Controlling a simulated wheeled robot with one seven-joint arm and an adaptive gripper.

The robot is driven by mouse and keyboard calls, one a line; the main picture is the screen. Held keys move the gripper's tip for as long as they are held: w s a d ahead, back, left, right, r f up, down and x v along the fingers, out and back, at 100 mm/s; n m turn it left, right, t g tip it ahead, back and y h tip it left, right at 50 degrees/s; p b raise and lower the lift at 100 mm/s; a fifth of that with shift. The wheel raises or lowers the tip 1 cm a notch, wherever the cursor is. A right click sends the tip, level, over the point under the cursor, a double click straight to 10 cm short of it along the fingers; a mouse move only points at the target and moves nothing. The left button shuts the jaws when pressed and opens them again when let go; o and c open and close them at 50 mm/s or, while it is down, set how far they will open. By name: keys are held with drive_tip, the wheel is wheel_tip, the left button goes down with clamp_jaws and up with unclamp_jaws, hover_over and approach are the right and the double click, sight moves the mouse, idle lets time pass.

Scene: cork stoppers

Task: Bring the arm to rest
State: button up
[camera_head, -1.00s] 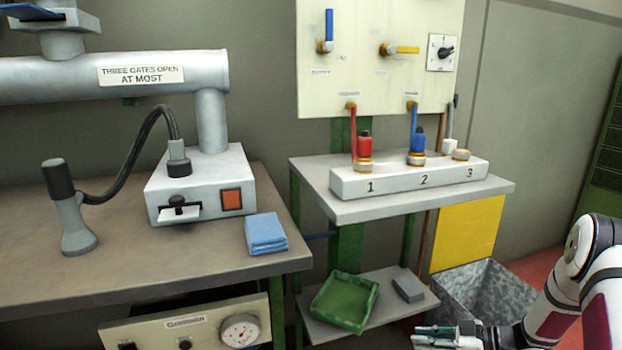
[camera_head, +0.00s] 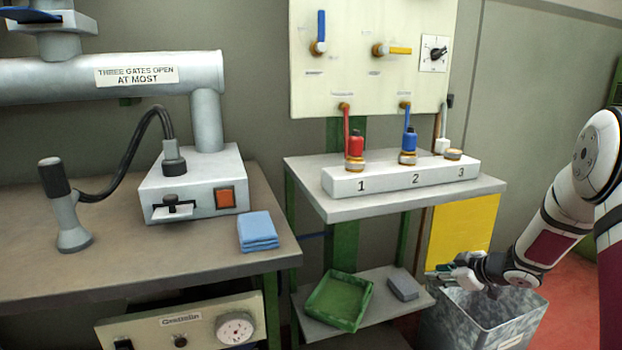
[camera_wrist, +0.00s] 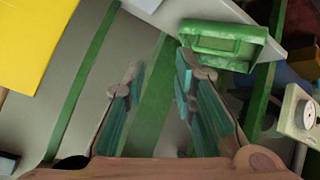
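My gripper (camera_head: 450,274) is at the right in the head view, at the end of my white arm. It appears over the left rim of the grey metal bin, in front of the yellow panel's lower part. In the wrist view my gripper (camera_wrist: 160,78) shows two fingers with teal pads standing apart, with nothing between them. Beyond the fingers are a grey wall and green posts. No part of it touches anything that I can see.
The metal bin (camera_head: 515,335) stands on the red floor below my gripper. To its left a low shelf holds a green tray (camera_head: 318,310) and a grey block (camera_head: 403,286). Above is a white shelf (camera_head: 340,212) with a numbered stopper block (camera_head: 390,183). A blue cloth (camera_head: 257,240) lies on the workbench.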

drive_tip(key=s+d+r+m+h, duration=0.1)
drive_tip(key=s+r+m+h, duration=0.15)
drive_tip(key=r, duration=0.45)
drive_tip(key=s+d+r+m+h, duration=0.1)
drive_tip(key=r+h, duration=0.2)
drive_tip(key=r, duration=0.4)
drive_tip(key=s+r+m+g+h, duration=0.2)
drive_tip(key=s+r+m+h, duration=0.1)
drive_tip(key=s+r, duration=0.55)
drive_tip(key=s+a+f+m+g+y, duration=0.15)
drive_tip(key=s+a, duration=0.45)
drive_tip(key=s, duration=0.7)
drive_tip(key=s+a+m+g+y, duration=0.1)
drive_tip(key=s+a+g, duration=0.35)
drive_tip(key=s, duration=0.95)
drive_tip(key=s+a+f+m+g+y, duration=0.1)
drive_tip(key=s+a+y, duration=0.1)
drive_tip(key=s+a, duration=0.8)
drive_tip(key=s+d+r+t+p, duration=0.1)
drive_tip(key=r+t+p, duration=0.1)
drive_tip(key=r+p, duration=1.2)
drive_tip(key=s+d+r+t+p, duration=0.1)
drive_tip(key=s+d+r+p, duration=0.1)
drive_tip(key=r+p, duration=1.3)
wheel_tip(320, 180, up, 2)
drive_tip(key=shift+r+t, duration=0.1)
drive_tip(key=shift+t, duration=0.3)
drive_tip(key=shift+d, duration=0.1)
drive_tip(key=shift+c, duration=0.2)
